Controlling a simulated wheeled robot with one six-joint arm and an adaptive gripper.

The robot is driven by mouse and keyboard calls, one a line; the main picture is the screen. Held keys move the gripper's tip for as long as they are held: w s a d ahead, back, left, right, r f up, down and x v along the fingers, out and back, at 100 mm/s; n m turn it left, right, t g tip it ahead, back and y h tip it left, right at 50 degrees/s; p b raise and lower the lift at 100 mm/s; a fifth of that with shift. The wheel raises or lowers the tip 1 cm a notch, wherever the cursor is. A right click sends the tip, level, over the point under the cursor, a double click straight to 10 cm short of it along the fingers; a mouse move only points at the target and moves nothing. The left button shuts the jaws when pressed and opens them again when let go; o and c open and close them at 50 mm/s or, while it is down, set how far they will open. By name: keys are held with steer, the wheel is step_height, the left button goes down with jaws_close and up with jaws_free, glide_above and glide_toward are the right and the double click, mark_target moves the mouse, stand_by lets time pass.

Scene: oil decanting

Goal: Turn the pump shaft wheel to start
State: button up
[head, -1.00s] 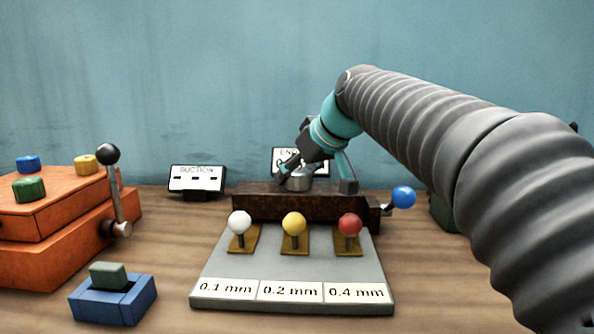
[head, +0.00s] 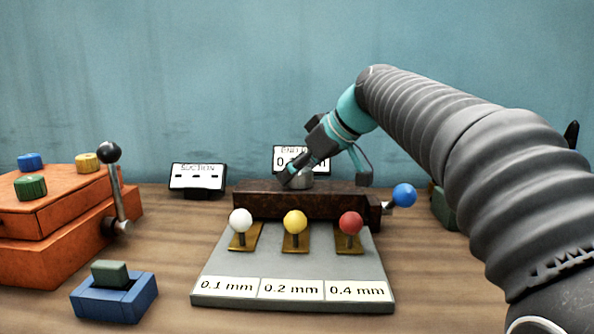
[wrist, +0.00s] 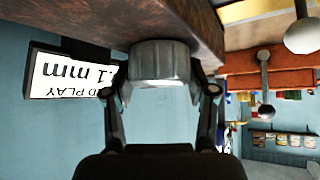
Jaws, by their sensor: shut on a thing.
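The pump shaft wheel (head: 304,181) is a grey knurled knob at the rust-brown block (head: 265,201). It shows large in the wrist view (wrist: 160,62), upside down there. My gripper (head: 292,174) is shut on the wheel, with one finger on each side of it in the wrist view (wrist: 163,85). Behind it stands the end play display (head: 320,160), partly hidden by my gripper. Its reading shows as ".1 mm" in the wrist view (wrist: 68,75), with the first digit cut off.
A blue-knobbed lever (head: 403,195) sticks out at the block's right end. White (head: 241,221), yellow (head: 295,222) and red (head: 350,223) knobs stand on the grey plate in front. The suction display (head: 197,178) is left of the block. An orange box (head: 60,250) stands far left.

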steer(key=o, duration=1.2)
steer(key=shift+c, duration=0.2)
steer(key=v, duration=1.2)
